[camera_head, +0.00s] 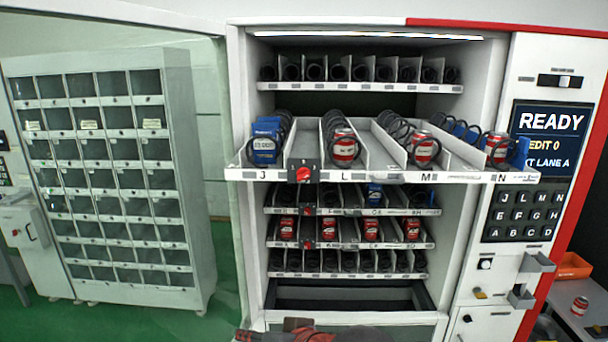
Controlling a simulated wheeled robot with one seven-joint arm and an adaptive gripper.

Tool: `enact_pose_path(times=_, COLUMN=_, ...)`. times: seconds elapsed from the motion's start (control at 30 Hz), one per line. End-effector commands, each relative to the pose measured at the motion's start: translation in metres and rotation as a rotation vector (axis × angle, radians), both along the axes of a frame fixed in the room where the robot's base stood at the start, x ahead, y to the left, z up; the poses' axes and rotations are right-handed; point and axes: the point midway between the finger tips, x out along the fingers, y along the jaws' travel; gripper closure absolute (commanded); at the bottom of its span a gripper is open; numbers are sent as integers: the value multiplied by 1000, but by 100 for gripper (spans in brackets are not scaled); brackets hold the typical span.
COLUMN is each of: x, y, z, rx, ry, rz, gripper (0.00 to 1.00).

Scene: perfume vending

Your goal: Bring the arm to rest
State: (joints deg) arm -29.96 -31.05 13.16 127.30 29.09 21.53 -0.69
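A dark and red part of my arm (290,331) shows at the bottom edge of the head view, in front of the vending machine's lower front. The picture edge cuts it off. I cannot make out fingertips or anything held, so I cannot tell whether my gripper is open or shut. The part appears below the pulled-out shelf (385,176); I cannot tell whether it touches the machine.
The pulled-out shelf holds a blue pack (266,142) in lane J and red cans (343,148) in other lanes; the lane beside J looks empty. A red knob (304,174) sits on its front. A locker cabinet (200,190) stands left; an orange bin (574,266) lies right.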

Motion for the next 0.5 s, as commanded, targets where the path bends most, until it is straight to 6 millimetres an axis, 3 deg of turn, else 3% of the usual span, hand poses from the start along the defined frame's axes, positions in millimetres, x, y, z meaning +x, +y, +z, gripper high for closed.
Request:
enact_pose_path(times=0.03, x=-15, y=-25, z=-23, rx=-76, ry=35, rz=18, gripper=74)
enact_pose_path(times=0.1, x=-36, y=-60, z=-50, rx=-182, ry=90, rz=38, gripper=74)
enact_pose_path(times=0.3, x=-93, y=-173, z=-110, rx=-446, ry=229, rz=-4, gripper=74)
enact_pose_path(times=0.4, x=-111, y=-225, z=-126, rx=-528, ry=259, rz=-85, gripper=74)
enact_pose_path(times=0.5, x=-115, y=-252, z=-127, rx=-533, ry=242, rz=-170, gripper=74)
